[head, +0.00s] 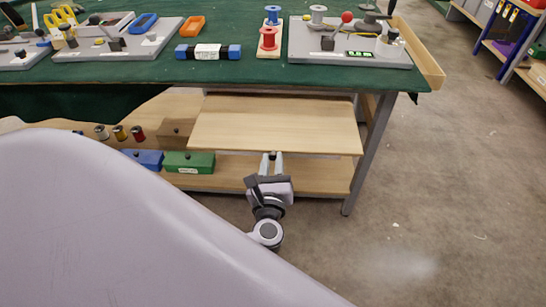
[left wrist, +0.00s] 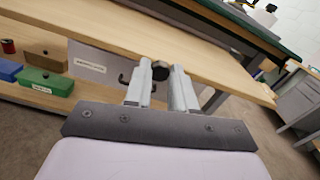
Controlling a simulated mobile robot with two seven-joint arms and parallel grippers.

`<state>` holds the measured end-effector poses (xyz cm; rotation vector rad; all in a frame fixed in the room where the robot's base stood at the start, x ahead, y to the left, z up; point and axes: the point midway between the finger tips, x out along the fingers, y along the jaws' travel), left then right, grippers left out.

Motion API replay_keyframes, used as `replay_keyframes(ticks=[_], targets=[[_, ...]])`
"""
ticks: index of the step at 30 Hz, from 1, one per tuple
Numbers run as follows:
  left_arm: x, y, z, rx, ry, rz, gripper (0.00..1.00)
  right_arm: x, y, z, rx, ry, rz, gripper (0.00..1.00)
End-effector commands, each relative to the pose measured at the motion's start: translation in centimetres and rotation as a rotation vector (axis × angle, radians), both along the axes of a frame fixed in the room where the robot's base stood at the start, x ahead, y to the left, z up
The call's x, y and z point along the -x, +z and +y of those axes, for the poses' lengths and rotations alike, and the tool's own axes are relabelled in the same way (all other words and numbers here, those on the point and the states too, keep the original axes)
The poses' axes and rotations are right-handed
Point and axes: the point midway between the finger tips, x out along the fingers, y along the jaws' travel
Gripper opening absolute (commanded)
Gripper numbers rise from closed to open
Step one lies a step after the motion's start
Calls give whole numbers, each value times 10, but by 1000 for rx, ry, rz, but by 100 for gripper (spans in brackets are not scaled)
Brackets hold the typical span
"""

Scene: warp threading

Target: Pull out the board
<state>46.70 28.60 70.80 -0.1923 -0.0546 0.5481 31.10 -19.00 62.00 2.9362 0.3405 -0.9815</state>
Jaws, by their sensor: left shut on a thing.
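The board (head: 275,125) is a flat light-wood panel under the green-topped workbench (head: 130,70). It sticks out past the bench's front edge, level. My left gripper (head: 271,158) is at the middle of the board's front edge. In the left wrist view, my left gripper (left wrist: 160,76) has its two fingers shut around a dark round knob (left wrist: 160,70) on the front of the board (left wrist: 110,32). The fingers partly hide the knob. My right gripper is not in view.
A lower shelf (head: 310,178) holds a green box (head: 188,163), a blue box (head: 146,159) and several thread spools. A bench leg (head: 368,155) stands right of the board. Tools and spools lie on the bench top. The floor (head: 440,200) to the right is clear.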

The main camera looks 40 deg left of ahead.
Motion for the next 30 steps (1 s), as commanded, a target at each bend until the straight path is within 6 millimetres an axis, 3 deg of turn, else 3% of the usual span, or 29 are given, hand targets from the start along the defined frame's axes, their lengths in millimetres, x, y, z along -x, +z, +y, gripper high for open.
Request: replay_keyframes(ticks=[6, 7, 9, 20, 30], targets=[[0, -1, 0, 1, 0, 2, 0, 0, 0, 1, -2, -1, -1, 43], [0, -1, 0, 1, 0, 2, 27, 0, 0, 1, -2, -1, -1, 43], [0, -1, 0, 1, 0, 2, 50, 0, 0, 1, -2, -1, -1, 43], [4, -1, -2, 1, 0, 2, 50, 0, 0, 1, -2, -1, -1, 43], [48, -1, -29, 2, 0, 4, 50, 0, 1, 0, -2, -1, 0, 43]])
